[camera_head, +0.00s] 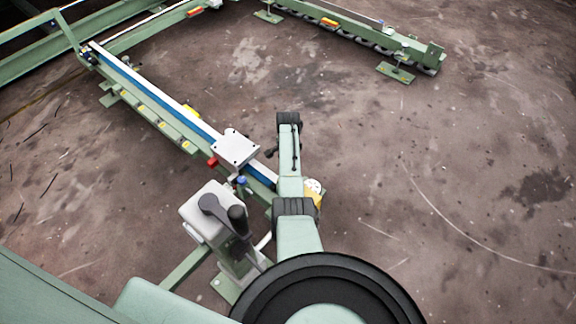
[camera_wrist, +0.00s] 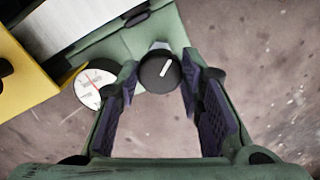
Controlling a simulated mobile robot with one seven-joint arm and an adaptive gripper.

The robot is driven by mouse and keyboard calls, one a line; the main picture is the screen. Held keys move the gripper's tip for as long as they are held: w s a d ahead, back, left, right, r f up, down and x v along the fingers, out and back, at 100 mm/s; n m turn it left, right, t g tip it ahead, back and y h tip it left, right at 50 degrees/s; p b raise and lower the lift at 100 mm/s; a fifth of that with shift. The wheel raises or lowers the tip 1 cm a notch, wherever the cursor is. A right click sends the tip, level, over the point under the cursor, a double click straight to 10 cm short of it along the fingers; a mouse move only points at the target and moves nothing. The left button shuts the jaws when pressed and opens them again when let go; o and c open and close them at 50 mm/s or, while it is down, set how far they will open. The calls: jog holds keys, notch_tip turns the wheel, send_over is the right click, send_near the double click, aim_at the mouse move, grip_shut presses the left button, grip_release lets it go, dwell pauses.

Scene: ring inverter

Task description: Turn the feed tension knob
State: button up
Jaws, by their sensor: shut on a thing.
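The feed tension knob (camera_wrist: 160,72) is round and black with a white pointer line, which leans slightly right of straight up in the wrist view. It sits at the end of a green bracket (camera_wrist: 110,48). My gripper (camera_wrist: 161,80) has its two dark-padded fingers on either side of the knob and is shut on it. A round white dial with a red needle (camera_wrist: 95,88) is just left of the knob. In the head view the dial (camera_head: 313,186) shows beside my arm, while the knob is hidden by the arm.
A yellow block (camera_wrist: 22,82) stands left of the dial. In the head view, a long green rail with a blue strip (camera_head: 150,87) carries a white carriage plate (camera_head: 236,148). A pale box with a black lever (camera_head: 212,207) stands left of my arm. Open floor lies to the right.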

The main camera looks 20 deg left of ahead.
jog(key=shift+s, duration=0.1)
dwell(0.4)
jog(key=o, duration=1.2)
jog(key=shift+c, duration=0.2)
notch_tip(320, 180, up, 12)
